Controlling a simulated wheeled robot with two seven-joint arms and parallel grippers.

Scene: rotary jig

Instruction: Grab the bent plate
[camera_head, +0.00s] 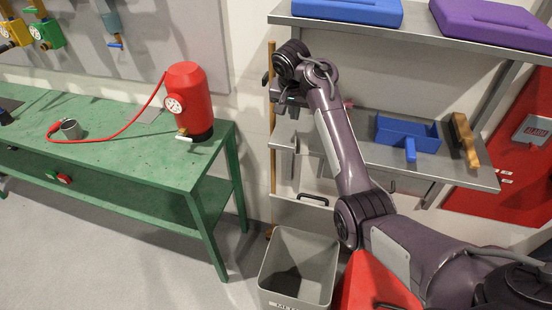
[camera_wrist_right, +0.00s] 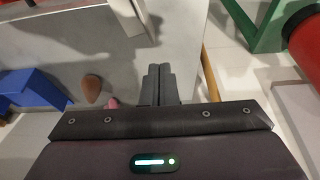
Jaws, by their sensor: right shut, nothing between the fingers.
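My right gripper (camera_head: 287,103) is at the left end of the middle grey shelf, with its arm reaching up across the shelves. In the right wrist view its two dark fingers (camera_wrist_right: 157,72) are together, with nothing between them. No thing is clearly recognisable as the bent plate. A grey, angled metal piece (camera_wrist_right: 128,16) shows at the top of the wrist view, beyond the fingertips and apart from them. I cannot tell whether it is the plate or part of the shelf. My left gripper is not in view.
The middle shelf (camera_head: 382,153) holds a blue dustpan (camera_head: 407,133) and a wooden brush (camera_head: 465,140). A wooden pole (camera_head: 272,150) stands by its left end. Below is a grey bin (camera_head: 297,251). A green bench (camera_head: 120,150) with a red tank (camera_head: 190,98) stands left.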

